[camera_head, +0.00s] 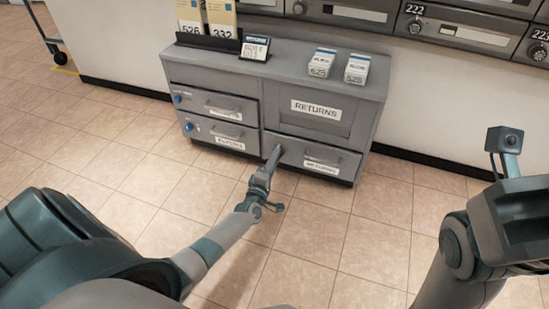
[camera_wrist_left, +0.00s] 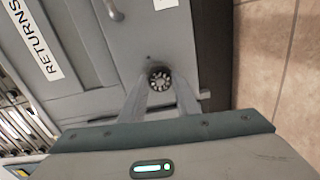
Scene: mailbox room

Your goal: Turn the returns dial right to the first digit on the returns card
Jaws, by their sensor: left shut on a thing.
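The returns card (camera_head: 255,47) stands in a dark frame on top of the grey cabinet (camera_head: 280,68); its digits are too small to read surely. My left gripper (camera_head: 270,160) is at the left end of the cabinet's lower right drawer (camera_head: 310,157). In the left wrist view, the left gripper (camera_wrist_left: 160,90) is shut on the round dial (camera_wrist_left: 160,78), with a finger on each side. The dial's face shows pale marks that I cannot read. In the head view the gripper hides the dial. My right arm is raised at the right; its fingers cannot be made out.
Two blue knobs (camera_head: 188,127) are on the left drawers, which look closed. A RETURNS panel (camera_head: 316,110) is above the gripped dial's drawer. Two white labelled boxes (camera_head: 322,63) stand on the cabinet. Mailboxes (camera_head: 450,28) line the wall. The tiled floor in front is clear.

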